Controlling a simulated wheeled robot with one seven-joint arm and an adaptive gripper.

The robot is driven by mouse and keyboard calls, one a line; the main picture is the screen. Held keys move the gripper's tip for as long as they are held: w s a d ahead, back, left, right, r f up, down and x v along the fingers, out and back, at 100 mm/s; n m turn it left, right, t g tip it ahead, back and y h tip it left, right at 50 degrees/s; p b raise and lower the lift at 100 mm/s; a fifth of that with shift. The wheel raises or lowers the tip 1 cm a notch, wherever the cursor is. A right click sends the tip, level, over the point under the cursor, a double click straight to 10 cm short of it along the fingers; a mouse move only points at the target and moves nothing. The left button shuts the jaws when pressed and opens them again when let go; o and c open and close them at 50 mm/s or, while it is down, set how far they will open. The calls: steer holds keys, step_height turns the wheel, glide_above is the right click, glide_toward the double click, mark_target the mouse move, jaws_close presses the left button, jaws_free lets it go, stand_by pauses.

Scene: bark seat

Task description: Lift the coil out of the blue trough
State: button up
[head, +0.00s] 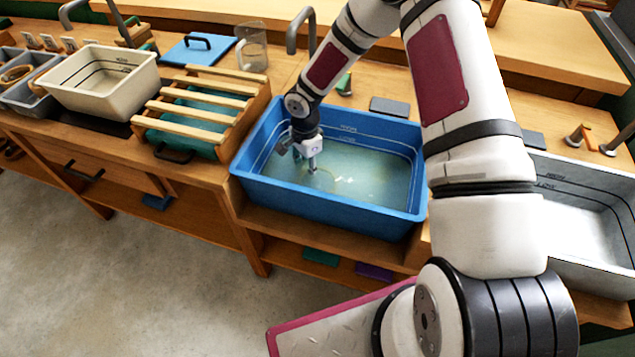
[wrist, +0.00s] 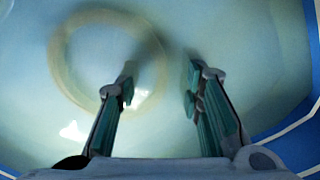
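The coil is a pale, cream-coloured ring (wrist: 58,58) lying under the water in the blue trough (head: 318,203). In the head view it is only a faint ring below my gripper (head: 312,167). In the wrist view my gripper (wrist: 161,82) is open, its two fingers apart. The left fingertip appears inside the ring and the right one outside, with the ring's right side between them. I cannot tell how far the fingertips are above the coil. Nothing is held.
A slatted wooden rack (head: 205,105) stands left of the trough, with a cream tub (head: 100,85) beyond it. A grey trough (head: 590,195) is at the right. A tap (head: 301,28) and a glass jug (head: 252,48) stand behind. The blue trough's walls surround my gripper.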

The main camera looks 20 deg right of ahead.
jaws_close()
steer(key=shift+r, duration=0.1)
